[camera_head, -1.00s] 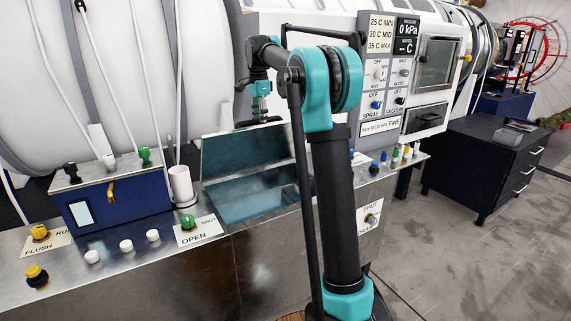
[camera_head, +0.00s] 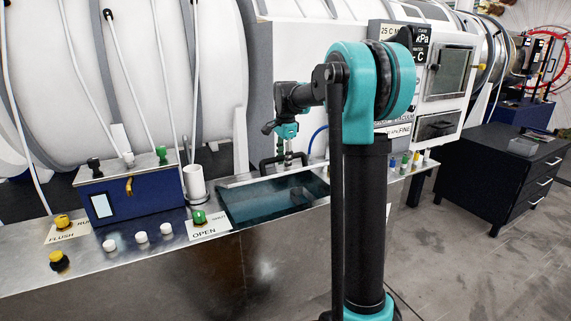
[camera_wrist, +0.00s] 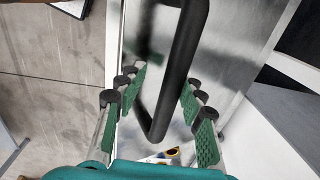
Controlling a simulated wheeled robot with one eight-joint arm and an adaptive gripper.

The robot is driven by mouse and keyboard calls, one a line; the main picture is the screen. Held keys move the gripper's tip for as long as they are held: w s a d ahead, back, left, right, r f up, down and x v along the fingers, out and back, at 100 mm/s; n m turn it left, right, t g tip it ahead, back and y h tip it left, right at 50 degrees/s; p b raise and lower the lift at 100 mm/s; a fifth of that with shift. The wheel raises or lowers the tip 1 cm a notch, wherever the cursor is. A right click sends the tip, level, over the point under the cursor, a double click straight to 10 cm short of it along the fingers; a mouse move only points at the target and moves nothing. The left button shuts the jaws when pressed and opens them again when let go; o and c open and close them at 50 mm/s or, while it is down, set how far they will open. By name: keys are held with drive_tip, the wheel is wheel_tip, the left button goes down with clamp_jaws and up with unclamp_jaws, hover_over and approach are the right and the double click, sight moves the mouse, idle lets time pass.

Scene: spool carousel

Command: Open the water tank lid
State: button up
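The water tank (camera_head: 232,216) is a sunken rectangular basin in the metal counter, and its dark teal inside shows. Its metal lid (camera_head: 240,180) shows only as a thin strip along the back edge, tipped back; its exact angle is hard to tell. The black bar handle (camera_head: 267,166) sticks up behind that strip. In the wrist view the handle (camera_wrist: 178,75) runs between the green-padded fingers of my gripper (camera_wrist: 160,88), with gaps on both sides. In the head view my gripper (camera_head: 288,153) points down at the handle. It is open and holds nothing.
A blue box (camera_head: 125,192) with levers, a white cup (camera_head: 195,184) and a green OPEN/SHUT knob (camera_head: 198,216) stand left of the tank. Small colored bottles (camera_head: 416,160) are at the right. A large white cylinder (camera_head: 150,80) rises behind. A black drawer cabinet (camera_head: 490,175) stands right.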

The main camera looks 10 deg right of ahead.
drive_tip(key=shift+s+f, duration=0.2)
drive_tip(key=shift+f, duration=0.05)
drive_tip(key=shift+r, duration=0.1)
drive_tip(key=w+r, duration=0.2)
drive_tip(key=r, duration=0.7)
drive_tip(key=w+a+r, duration=0.1)
drive_tip(key=w+r, duration=0.1)
drive_tip(key=r, duration=0.8)
drive_tip(key=shift+r, duration=0.2)
idle(1.4)
drive_tip(key=shift+a, duration=0.1)
